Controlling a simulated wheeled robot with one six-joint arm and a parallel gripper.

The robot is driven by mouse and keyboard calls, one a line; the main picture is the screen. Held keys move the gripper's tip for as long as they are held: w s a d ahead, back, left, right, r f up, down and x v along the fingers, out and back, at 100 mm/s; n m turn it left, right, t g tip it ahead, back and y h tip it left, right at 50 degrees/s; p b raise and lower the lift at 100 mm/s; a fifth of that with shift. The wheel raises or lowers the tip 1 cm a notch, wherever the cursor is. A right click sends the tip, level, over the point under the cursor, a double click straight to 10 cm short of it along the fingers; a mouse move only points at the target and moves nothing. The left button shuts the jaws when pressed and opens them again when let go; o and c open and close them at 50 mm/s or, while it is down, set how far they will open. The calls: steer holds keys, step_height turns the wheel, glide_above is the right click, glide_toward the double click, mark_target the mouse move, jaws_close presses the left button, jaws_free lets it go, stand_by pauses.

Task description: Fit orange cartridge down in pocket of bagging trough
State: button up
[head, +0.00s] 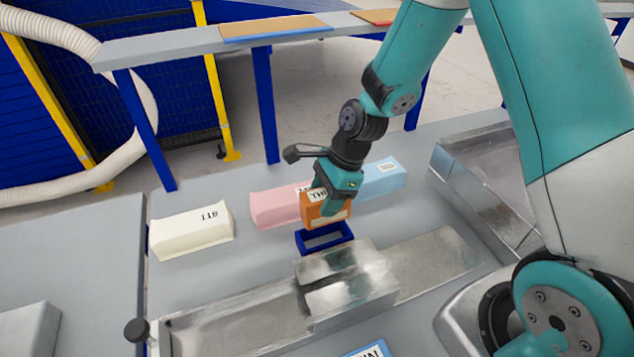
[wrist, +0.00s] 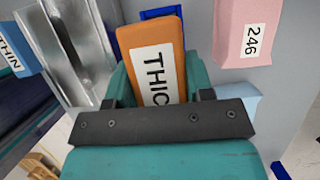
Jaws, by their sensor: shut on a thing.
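An orange cartridge (head: 325,210) with a white label is held in my gripper (head: 328,200), above the table. In the wrist view the orange cartridge (wrist: 160,62) shows the letters "THIC" between the teal fingers. A blue open-topped frame (head: 325,239) stands on the table just below the cartridge, and a bit of it shows behind the cartridge in the wrist view (wrist: 133,33). The metal bagging trough (head: 230,328) lies in front, with a raised metal block (head: 345,275) at its middle.
A blue piece with a "THIN" label (wrist: 8,58) lies on the trough's near side. A metal bin (head: 480,190) stands at right.

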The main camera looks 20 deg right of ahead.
mark_target(324, 225)
steer(key=shift+w, duration=0.1)
step_height(324, 225, down, 5)
steer(key=b, duration=0.4)
steer(key=shift+r+b, duration=0.15)
steer(key=shift+b, duration=0.15)
steer(key=shift+r, duration=0.25)
steer(key=shift+f+p, duration=0.35)
steer(key=shift+f, duration=0.1)
steer(key=shift+f, duration=0.25)
stand_by(0.6)
steer(key=shift+f+b, duration=1.1)
steer(key=shift+f, duration=0.55)
steer(key=shift+f, duration=0.2)
steer(key=o, duration=1.1)
